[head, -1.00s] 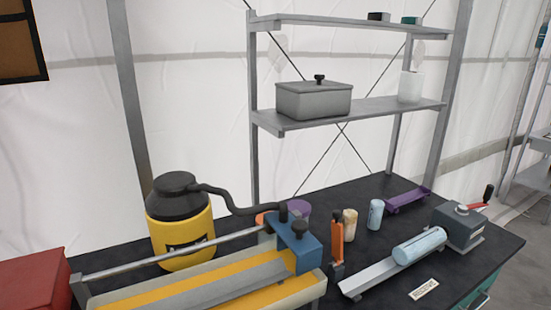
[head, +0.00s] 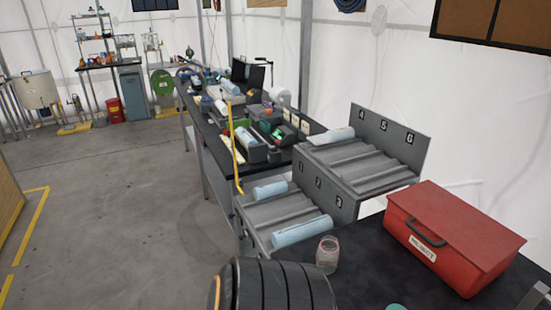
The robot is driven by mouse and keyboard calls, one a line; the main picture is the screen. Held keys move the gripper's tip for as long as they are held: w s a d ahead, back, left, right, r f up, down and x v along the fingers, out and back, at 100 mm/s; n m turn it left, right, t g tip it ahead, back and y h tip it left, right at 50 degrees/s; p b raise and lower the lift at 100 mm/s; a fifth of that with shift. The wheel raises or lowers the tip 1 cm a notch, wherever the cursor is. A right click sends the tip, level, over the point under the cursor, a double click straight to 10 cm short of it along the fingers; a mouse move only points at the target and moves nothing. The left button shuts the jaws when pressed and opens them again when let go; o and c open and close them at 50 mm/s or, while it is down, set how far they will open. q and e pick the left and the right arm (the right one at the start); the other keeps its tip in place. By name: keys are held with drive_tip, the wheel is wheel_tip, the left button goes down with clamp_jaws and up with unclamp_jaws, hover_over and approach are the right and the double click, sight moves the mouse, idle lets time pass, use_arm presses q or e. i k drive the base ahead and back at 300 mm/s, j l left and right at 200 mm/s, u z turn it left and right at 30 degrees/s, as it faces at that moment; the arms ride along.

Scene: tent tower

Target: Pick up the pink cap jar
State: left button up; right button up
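A small clear jar (head: 327,256) with a pinkish rim stands upright on the black table top, near the bottom middle of the head view. It is just in front of the grey rack and left of the red box. Whether the pink part is a cap or only a rim is too small to tell. Neither of my grippers shows in the head view. A dark ribbed rounded shape covers the bottom edge just left of the jar.
A red toolbox (head: 450,240) sits right of the jar. A grey numbered rack (head: 345,195) with pale blue rolls stands behind it. A cluttered long bench (head: 225,120) runs farther back. A teal round thing (head: 396,307) shows at the bottom edge. The floor (head: 110,205) at left is open.

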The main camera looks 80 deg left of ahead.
sight(328, 253)
drive_tip(key=u, duration=2.05)
drive_tip(key=j, duration=0.25)
